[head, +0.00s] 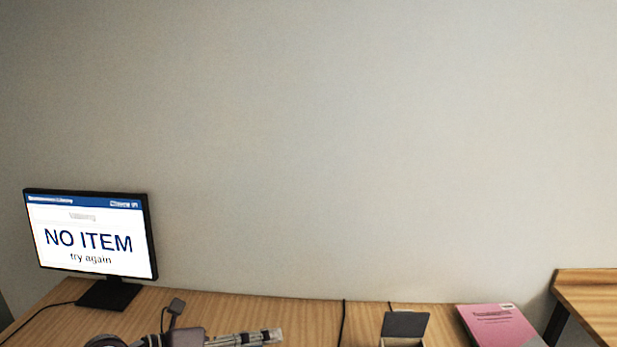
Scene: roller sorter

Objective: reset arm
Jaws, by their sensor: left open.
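My left gripper (262,338) shows at the bottom edge of the head view, low over the wooden desk (275,310). Its fingers point to the right and are open, with nothing seen between them. The lower part of the gripper and most of the arm are cut off by the frame. My right gripper is not in the picture.
A monitor (92,233) at the left reads "NO ITEM try again". A dark tilted panel (405,325) stands on the desk right of the gripper. A pink book (500,327) lies further right. Another wooden surface (590,300) is at the far right. A bare wall is behind.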

